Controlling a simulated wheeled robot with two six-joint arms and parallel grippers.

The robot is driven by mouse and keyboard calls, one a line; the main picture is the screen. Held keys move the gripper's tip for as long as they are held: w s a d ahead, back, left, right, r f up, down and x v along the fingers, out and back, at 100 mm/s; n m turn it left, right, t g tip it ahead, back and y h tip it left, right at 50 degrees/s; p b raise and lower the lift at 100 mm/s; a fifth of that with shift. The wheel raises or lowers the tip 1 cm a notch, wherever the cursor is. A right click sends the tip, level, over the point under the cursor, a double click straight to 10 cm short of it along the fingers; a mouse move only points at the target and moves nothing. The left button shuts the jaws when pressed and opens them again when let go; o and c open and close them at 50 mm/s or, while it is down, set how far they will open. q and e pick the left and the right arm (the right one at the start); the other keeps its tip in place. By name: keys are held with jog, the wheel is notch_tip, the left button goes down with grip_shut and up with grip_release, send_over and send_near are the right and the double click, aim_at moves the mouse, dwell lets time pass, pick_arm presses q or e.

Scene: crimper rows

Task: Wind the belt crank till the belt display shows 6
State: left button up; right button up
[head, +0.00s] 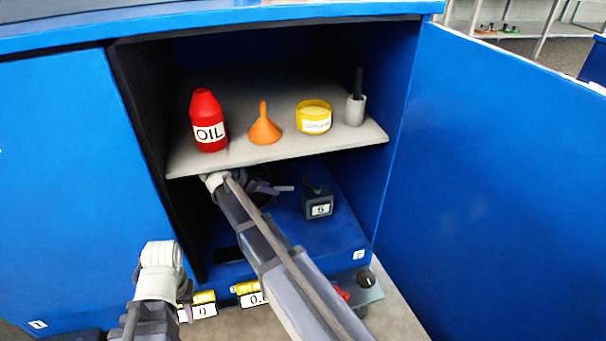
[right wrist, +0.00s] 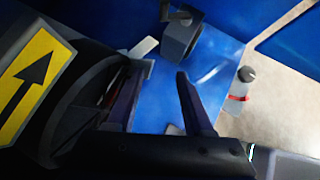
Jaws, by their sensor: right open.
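A small dark box (head: 318,206) with a crank (head: 312,184) on top stands on the cabinet floor under the shelf. Its white display shows one digit that looks like 6 or 8, too small to be sure. The box also shows at the top of the right wrist view (right wrist: 181,42). My right gripper (head: 285,189) reaches under the shelf, left of the box and apart from it. Its fingers (right wrist: 158,98) are open with nothing between them. My left gripper (head: 187,300) is low at the left, outside the cabinet; its fingers are largely hidden.
The shelf (head: 240,160) above holds a red oil bottle (head: 208,120), an orange funnel (head: 264,127), a yellow tub (head: 314,118) and a grey cup (head: 355,110). Two yellow-topped displays (head: 203,306) sit low in front. An open blue door (head: 500,170) bounds the right side.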

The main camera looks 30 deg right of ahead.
aim_at(304, 174)
jog(key=shift+w+d+f+b, duration=0.5)
jog(key=shift+d+f+b, duration=0.1)
jog(key=shift+d, duration=1.95)
jog(key=shift+w+d+f+b, duration=0.55)
jog(key=shift+d+f+b, duration=0.05)
jog(key=shift+d, duration=1.95)
jog(key=shift+w+d+f+b, duration=0.5)
jog(key=shift+d+f+b, duration=0.1)
jog(key=shift+d, duration=1.95)
jog(key=shift+c, duration=0.4)
grip_shut()
